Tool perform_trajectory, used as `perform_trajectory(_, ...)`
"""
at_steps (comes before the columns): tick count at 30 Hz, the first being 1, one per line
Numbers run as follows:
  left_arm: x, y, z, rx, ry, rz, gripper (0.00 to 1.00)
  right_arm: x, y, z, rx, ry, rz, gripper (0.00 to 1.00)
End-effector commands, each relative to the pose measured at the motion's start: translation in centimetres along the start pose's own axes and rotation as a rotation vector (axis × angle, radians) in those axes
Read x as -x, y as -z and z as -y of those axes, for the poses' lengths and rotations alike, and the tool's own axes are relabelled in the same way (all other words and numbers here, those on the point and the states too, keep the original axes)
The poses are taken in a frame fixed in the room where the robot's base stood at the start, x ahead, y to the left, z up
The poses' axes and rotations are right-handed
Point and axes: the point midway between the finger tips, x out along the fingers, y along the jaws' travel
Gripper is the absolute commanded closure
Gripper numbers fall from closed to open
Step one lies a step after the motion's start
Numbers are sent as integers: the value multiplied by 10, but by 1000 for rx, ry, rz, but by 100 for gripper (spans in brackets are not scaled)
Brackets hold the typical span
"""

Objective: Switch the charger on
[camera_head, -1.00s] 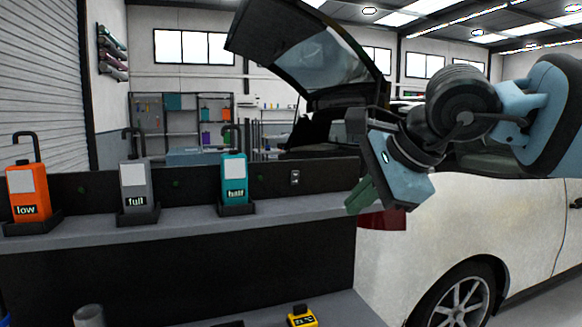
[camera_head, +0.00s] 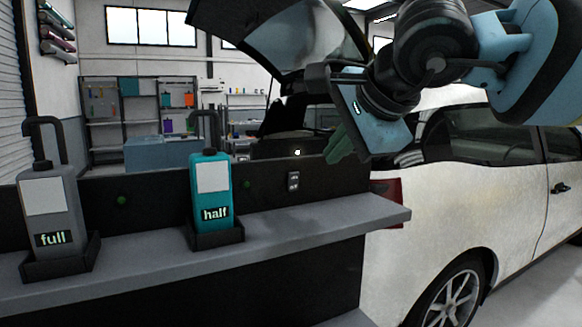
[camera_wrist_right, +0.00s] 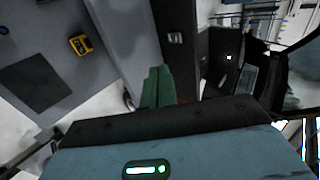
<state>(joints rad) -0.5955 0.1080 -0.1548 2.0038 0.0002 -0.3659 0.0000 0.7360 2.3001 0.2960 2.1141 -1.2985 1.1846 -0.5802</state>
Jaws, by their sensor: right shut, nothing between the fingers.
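A small grey switch plate (camera_head: 293,181) is on the dark back panel of the bench, right of the teal bottle; it also shows in the right wrist view (camera_wrist_right: 175,38). I cannot tell its on or off position. A yellow and black device (camera_wrist_right: 80,44), possibly the charger, sits on a lower grey surface in the right wrist view. My right gripper (camera_head: 340,147), with green fingers, is shut and empty, above and right of the switch plate and apart from it. Its fingers also show in the right wrist view (camera_wrist_right: 157,88). My left gripper is not in view.
A teal bottle marked half (camera_head: 210,188) and a grey bottle marked full (camera_head: 52,212) stand in dark holders on the shelf (camera_head: 300,222). A white car (camera_head: 460,215) with its rear hatch raised is on the right, close behind my right arm.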

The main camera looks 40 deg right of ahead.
Motion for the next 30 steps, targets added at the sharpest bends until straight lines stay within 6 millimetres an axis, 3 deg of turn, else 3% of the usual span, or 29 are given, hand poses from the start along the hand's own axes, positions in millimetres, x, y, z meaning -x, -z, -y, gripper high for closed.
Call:
perform_trajectory(16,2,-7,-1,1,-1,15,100,-7,0,0,1,-1,-2,100)
perform_trajectory(20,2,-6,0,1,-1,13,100,-24,0,-1,1,-3,-2,100)
perform_trajectory(30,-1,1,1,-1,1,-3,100,-88,0,-1,1,-5,-3,100)
